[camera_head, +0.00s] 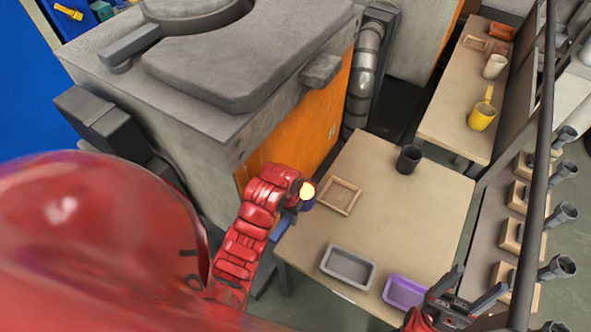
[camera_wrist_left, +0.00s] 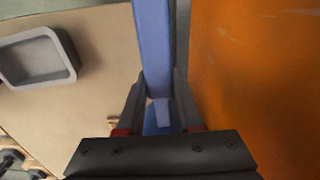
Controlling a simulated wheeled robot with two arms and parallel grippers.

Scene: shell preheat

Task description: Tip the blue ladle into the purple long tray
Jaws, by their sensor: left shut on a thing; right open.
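The blue ladle (camera_head: 284,227) is at the left edge of the table, with bright, glowing orange-yellow contents in its bowl. My left gripper (camera_wrist_left: 158,112) is shut on its handle; the blue handle (camera_wrist_left: 153,50) runs up between the fingers in the left wrist view. In the head view my red left arm partly hides this grip. The purple long tray (camera_head: 402,292) lies at the table's near right corner, apart from the ladle, its inside looking empty. My right gripper (camera_head: 464,300) is open and empty, just right of the purple tray.
A grey tray (camera_head: 348,268) lies left of the purple tray and also shows in the left wrist view (camera_wrist_left: 38,58). A wooden frame (camera_head: 339,195) and a dark cup (camera_head: 408,159) stand farther back. The orange-sided furnace (camera_head: 300,130) rises close by the ladle.

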